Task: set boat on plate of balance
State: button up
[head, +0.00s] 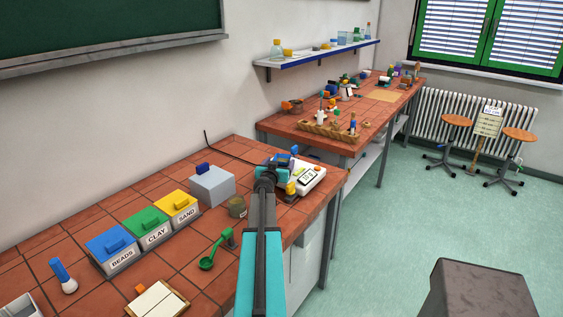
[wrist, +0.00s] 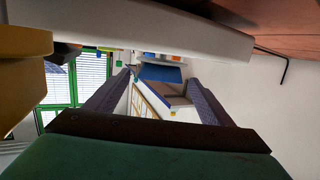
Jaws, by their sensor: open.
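The balance (head: 312,180) is a white device with a small display, near the far right corner of the near bench. My gripper (head: 277,165) is at the far end of my arm, by the balance's left side, and my arm hides part of that area. In the wrist view my gripper (wrist: 155,95) has its two dark fingers spread apart, with no object clearly held between them. A pale slab, seemingly the balance (wrist: 170,28), crosses the top there. I cannot pick out the boat with certainty; the balance's plate is largely hidden.
A yellow item (head: 291,187) stands close before the balance; a blue item (head: 294,150) is behind. Left are a grey box (head: 212,187), an olive pot (head: 237,207), a green scoop (head: 208,263) and boxes labelled beads (head: 112,246), clay (head: 148,225) and sand (head: 178,206).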

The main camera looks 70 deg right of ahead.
jog(key=v, duration=0.7)
jog(key=shift+a, duration=0.1)
dwell(1.1)
